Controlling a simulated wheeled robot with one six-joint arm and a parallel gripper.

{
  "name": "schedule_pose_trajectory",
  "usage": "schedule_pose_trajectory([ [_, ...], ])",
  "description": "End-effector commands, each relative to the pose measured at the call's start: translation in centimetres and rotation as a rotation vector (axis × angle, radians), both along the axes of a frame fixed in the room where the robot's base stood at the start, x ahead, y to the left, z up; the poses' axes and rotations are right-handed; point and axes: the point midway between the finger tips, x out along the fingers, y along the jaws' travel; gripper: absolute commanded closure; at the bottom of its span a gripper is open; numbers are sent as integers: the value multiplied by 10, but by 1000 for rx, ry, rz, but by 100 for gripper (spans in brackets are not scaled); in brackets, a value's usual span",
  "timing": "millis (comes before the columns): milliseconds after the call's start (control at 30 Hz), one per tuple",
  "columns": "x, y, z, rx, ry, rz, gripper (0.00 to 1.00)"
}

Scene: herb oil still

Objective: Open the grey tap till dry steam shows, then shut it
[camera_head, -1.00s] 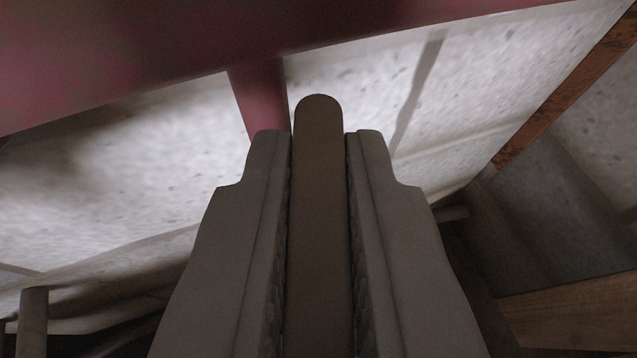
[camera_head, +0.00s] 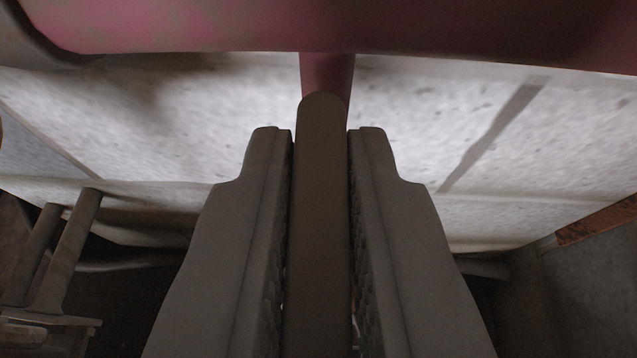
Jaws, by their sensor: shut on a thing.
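A grey-brown bar with a rounded end (camera_head: 321,210), which looks like the grey tap's handle, lies between the jaws of my gripper (camera_head: 319,140). The gripper is shut on it, with a jaw along each side. The bar's rounded tip sticks out a little past the fingertips. Its lower part is hidden by the jaws and the frame edge, so the tap's body is not seen. No steam can be made out.
A thick dark pink pipe (camera_head: 330,28) crosses the top, with a short pink stem (camera_head: 327,78) behind the bar's tip. A pale speckled wall (camera_head: 420,130) lies behind. Thin wooden-looking legs (camera_head: 70,255) stand at the left. A rusty brown edge (camera_head: 598,219) shows at right.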

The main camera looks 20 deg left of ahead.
Motion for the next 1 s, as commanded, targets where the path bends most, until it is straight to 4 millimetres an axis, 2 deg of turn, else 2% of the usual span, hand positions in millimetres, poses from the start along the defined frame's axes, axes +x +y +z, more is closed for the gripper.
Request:
schedule_pose_trajectory([
  [233,0,0,1,-1,-3,0,100],
  [267,0,0,1,-1,-3,0,81],
  [333,0,0,1,-2,-2,0,67],
  [733,-5,-2,3,-2,-1,-1,66],
  [867,-19,-9,9,-2,-2,-4,66],
  [1000,-42,-19,20,-2,-2,-4,66],
])
